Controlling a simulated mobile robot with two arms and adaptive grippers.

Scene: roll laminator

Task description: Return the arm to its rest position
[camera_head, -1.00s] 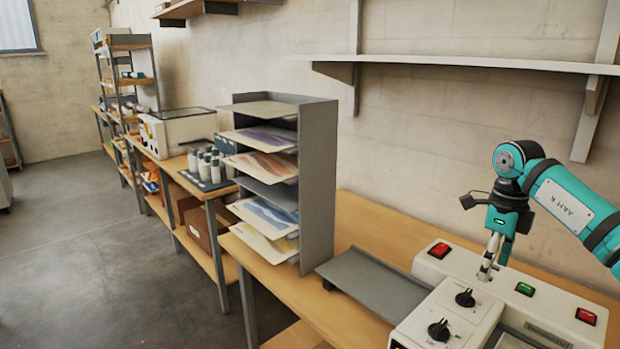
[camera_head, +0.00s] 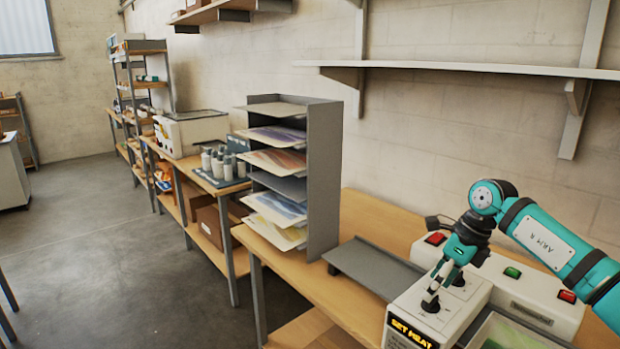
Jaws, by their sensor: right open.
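My right arm comes in from the right edge, teal and black. My right gripper (camera_head: 433,290) hangs with its fingertips pointing down over the control face of the white roll laminator (camera_head: 480,290), beside its black knobs. The jaws are open and nothing shows between them. I cannot tell whether the fingertips touch a knob. The laminator has red buttons and a green button on top and a lit display (camera_head: 411,334) reading "SET HEAT". My left gripper is not in view.
A grey sheet rack (camera_head: 322,180) with several sheets stands left of the laminator, with a grey tray (camera_head: 375,268) between them. Wall shelves (camera_head: 470,70) run above. Open floor (camera_head: 110,250) lies at the left.

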